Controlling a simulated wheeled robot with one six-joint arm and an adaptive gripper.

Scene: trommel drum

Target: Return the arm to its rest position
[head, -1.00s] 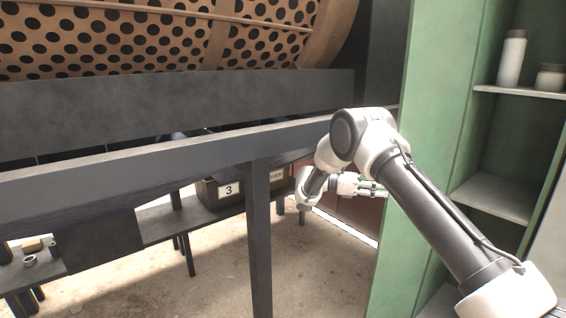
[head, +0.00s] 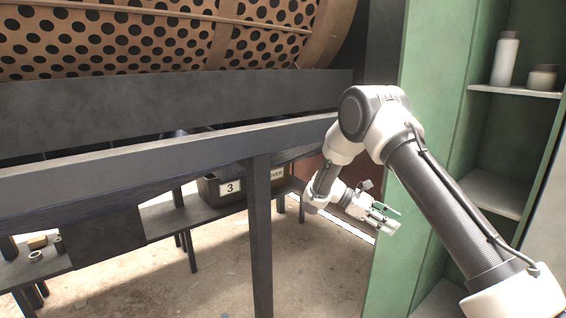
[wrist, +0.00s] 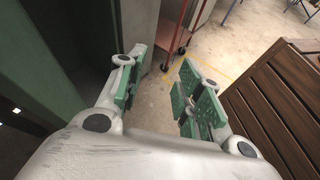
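My gripper (head: 384,217) is in front of the left edge of the green cabinet in the head view, with its fingers pointing right and slightly down. In the wrist view the two green-padded fingers (wrist: 158,90) stand apart with bare floor showing between them. Nothing is between them. My arm is bent, with the elbow raised and the forearm hanging down to the left.
A green cabinet (head: 412,150) with shelves stands close on the right. A perforated drum (head: 150,40) sits above a dark frame (head: 180,105). A black bin marked 3 (head: 229,187) is on a low bench. A red cart (wrist: 180,35) and brown slatted wood (wrist: 275,105) show in the wrist view.

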